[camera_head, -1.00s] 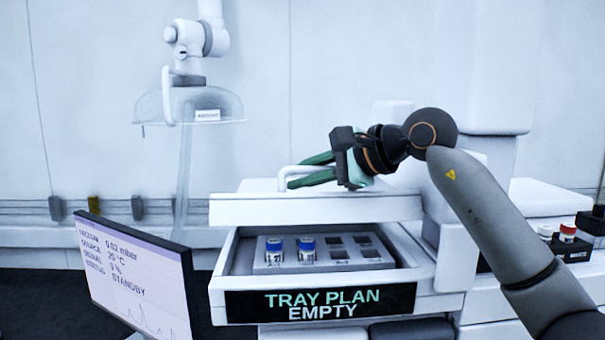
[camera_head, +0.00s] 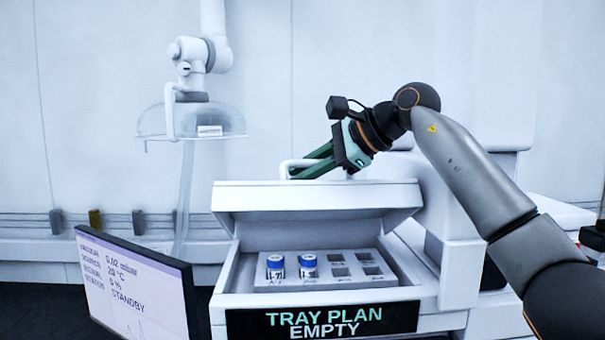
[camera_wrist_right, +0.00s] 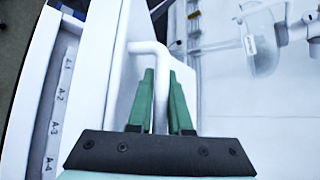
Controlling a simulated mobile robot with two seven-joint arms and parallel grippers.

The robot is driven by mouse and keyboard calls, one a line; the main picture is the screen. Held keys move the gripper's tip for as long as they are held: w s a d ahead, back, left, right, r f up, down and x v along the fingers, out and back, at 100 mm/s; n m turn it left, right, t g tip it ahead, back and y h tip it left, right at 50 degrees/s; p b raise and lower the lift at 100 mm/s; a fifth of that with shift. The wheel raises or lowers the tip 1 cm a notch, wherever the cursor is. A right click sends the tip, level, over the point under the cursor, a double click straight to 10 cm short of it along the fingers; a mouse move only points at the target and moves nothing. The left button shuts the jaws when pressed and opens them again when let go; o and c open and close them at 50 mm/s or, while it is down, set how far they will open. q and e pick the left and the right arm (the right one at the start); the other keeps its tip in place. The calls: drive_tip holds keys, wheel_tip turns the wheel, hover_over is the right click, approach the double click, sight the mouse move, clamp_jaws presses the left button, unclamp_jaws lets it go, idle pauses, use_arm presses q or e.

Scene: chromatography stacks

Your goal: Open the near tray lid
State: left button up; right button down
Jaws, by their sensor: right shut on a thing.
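The near tray lid (camera_head: 315,197) is white and tilted up, with a gap between its front edge and the open white tray (camera_head: 226,290) below. A white bar handle (camera_head: 292,163) stands on the lid. My right gripper (camera_head: 296,173) is shut on this handle; in the right wrist view its green fingers (camera_wrist_right: 163,90) lie on both sides of the handle (camera_wrist_right: 150,47). In the tray a grey rack (camera_head: 350,283) holds two blue-capped vials (camera_head: 292,266) at its left, and several of its square slots are empty. My left gripper is not in view.
A sign (camera_head: 322,320) on the tray front reads TRAY PLAN EMPTY. A tilted monitor (camera_head: 135,290) stands at the front left. A clear dome-like cover (camera_head: 191,121) hangs from a white arm at the back left. Open space lies above the lid.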

drive_tip(key=c, duration=1.1)
unclamp_jaws()
drive_tip(key=shift+d, duration=0.1)
drive_tip(key=b+v, duration=0.1)
drive_tip(key=v, duration=1.1)
drive_tip(key=shift+s+d+r, duration=0.1)
drive_tip(key=shift+d, duration=0.05)
